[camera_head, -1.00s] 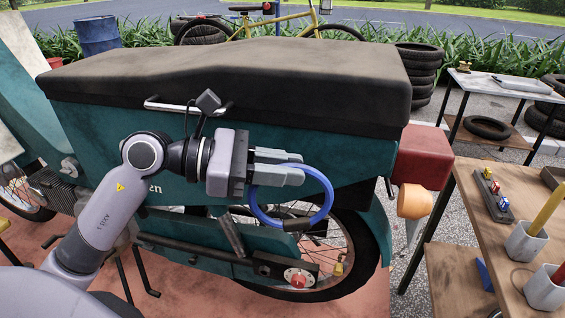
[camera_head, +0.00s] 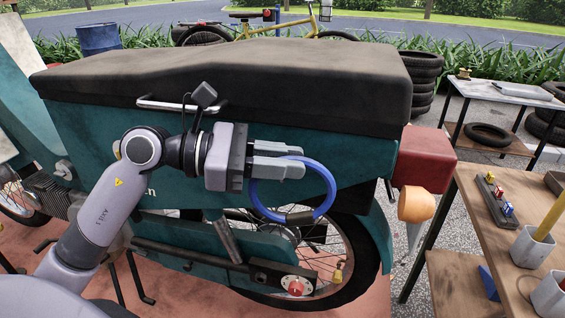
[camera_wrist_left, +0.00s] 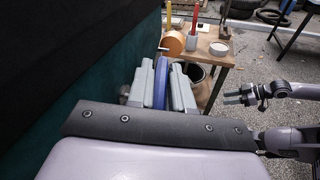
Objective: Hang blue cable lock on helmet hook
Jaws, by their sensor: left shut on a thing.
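My left gripper (camera_head: 292,168) is shut on the blue cable lock (camera_head: 327,178), which hangs as a loop from the fingertips beside the motorcycle's teal side panel. The lock's dark lower section (camera_head: 300,217) is in front of the rear wheel. In the left wrist view the blue lock (camera_wrist_left: 161,82) shows edge-on between the two grey fingers. I cannot clearly make out the helmet hook; a small thin metal piece (camera_wrist_left: 164,48) shows just past the lock there. My right gripper (camera_wrist_left: 236,95) shows at the right of the wrist view, empty, its fingers apart.
The black seat (camera_head: 230,75) overhangs the panel above my left gripper. A red tail light (camera_head: 424,158) and orange turn signal (camera_head: 416,205) stick out right of the lock. A wooden table (camera_head: 482,225) with cups stands farther right.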

